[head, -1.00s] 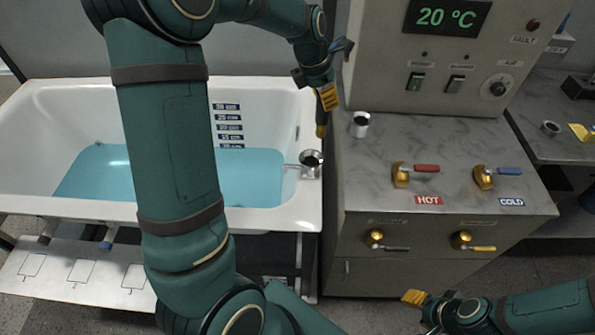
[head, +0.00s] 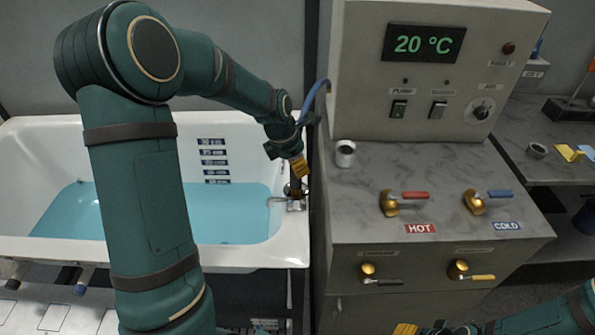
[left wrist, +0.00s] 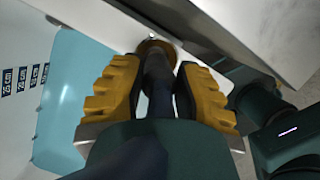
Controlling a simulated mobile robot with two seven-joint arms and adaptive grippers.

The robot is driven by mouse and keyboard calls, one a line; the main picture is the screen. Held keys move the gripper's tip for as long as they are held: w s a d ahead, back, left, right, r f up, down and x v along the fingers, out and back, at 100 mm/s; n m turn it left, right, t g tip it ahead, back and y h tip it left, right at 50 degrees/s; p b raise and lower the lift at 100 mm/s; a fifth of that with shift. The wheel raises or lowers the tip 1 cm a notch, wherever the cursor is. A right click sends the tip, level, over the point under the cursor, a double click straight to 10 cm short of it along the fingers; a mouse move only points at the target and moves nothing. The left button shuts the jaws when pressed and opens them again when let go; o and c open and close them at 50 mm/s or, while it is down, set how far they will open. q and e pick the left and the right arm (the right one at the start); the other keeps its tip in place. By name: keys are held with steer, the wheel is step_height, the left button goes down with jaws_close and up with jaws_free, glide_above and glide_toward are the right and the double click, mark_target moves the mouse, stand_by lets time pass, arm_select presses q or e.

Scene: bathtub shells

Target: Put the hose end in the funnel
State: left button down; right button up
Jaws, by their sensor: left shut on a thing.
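My left gripper (head: 300,165) is shut on the dark hose (left wrist: 156,85), just above the tub's right rim. The hose's brownish end (head: 297,188) points down, and a brassy ring (left wrist: 148,45) shows at its tip in the left wrist view. The small metal funnel (head: 288,190) at the rim is mostly hidden behind the hose end. The end is at or in its mouth; I cannot tell how deep. The hose's blue upper part (head: 316,92) bends above the gripper. Of my right gripper, only yellow fingertips (head: 405,329) show at the bottom edge.
The white bathtub (head: 255,255) holds blue water (head: 240,215). A side bench (head: 530,165) is farther right.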

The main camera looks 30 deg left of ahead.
arm_select(q)
steer(key=shift+f, duration=0.9)
steer(key=shift+f, duration=0.15)
steer(key=c, duration=0.8)
jaws_free()
steer(key=shift+o, duration=0.2)
steer(key=p+v, duration=0.2)
steer(key=v, duration=1)
steer(key=shift+r+p, duration=0.2)
steer(key=shift+p, duration=0.15)
